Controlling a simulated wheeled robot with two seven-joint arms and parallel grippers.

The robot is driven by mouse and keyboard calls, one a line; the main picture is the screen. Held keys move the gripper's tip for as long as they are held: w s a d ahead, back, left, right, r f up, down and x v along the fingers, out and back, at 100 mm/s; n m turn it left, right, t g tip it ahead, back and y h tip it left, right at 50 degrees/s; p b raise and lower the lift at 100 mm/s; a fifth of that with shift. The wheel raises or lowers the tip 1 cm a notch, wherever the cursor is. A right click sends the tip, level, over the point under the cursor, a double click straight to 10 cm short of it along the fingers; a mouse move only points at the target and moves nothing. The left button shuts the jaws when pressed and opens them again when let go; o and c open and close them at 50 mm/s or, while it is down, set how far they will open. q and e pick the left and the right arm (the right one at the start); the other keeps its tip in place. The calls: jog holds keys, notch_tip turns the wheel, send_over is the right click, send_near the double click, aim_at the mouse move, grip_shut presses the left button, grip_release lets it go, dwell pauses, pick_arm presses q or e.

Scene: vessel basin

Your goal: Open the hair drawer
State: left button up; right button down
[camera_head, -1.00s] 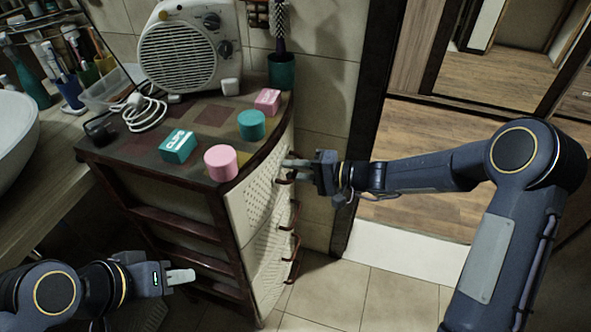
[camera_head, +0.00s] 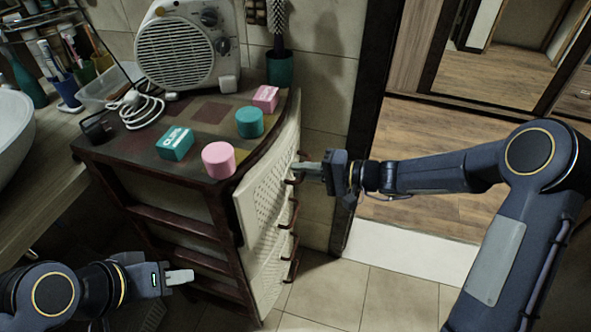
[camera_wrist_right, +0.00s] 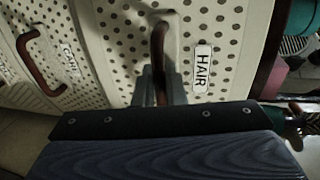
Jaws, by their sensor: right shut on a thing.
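The hair drawer (camera_wrist_right: 225,50) is a perforated cream front with a HAIR label (camera_wrist_right: 202,69) in the right wrist view. In the head view its front (camera_head: 268,165) is the top one of the cabinet and stands slightly out from the frame. Its red-brown handle (camera_wrist_right: 159,55) lies between the fingers of my right gripper (camera_wrist_right: 162,88). My right gripper also shows in the head view (camera_head: 305,167), shut on this handle at the drawer's right. My left gripper (camera_head: 181,277) is empty at the lower left, beside the cabinet; its finger gap is not clear.
The dark-red cabinet (camera_head: 190,221) carries a fan heater (camera_head: 180,48), a green box (camera_head: 175,143), a pink cylinder (camera_head: 218,159), a teal cylinder (camera_head: 250,122) and a pink box (camera_head: 266,98). A CANT-like labelled drawer (camera_wrist_right: 68,70) is below. Floor to the right is clear.

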jog(key=f+b+v, duration=0.2)
jog(key=v, duration=0.9)
jog(key=d+f+b+v, duration=0.1)
jog(key=f+b+v, duration=0.1)
jog(key=v, duration=0.9)
jog(key=shift+s+d+f, duration=0.35)
jog(key=c, duration=1.6)
grip_release()
jog(key=v, duration=0.7)
jog(key=shift+s+d+r, duration=0.1)
jog(key=shift+d, duration=0.25)
jog(key=shift+a, duration=0.1)
